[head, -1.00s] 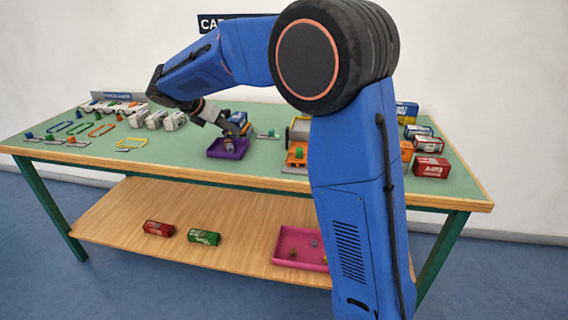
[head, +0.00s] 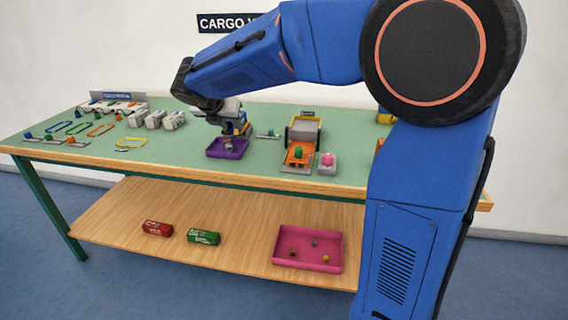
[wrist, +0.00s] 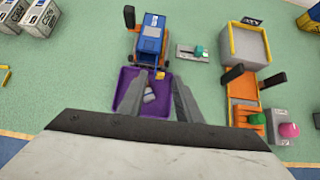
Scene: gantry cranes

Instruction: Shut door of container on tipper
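A blue container (wrist: 153,26) with a white panel sits on an orange tipper frame at the top middle of the wrist view. It also shows, partly hidden by my gripper, in the head view (head: 240,116).
A second orange unit with a grey and yellow bin (wrist: 250,44) stands to the right, with green and pink buttons in front. A green-knobbed plate (wrist: 196,52) lies between. Several white containers (head: 164,119) stand to the left.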

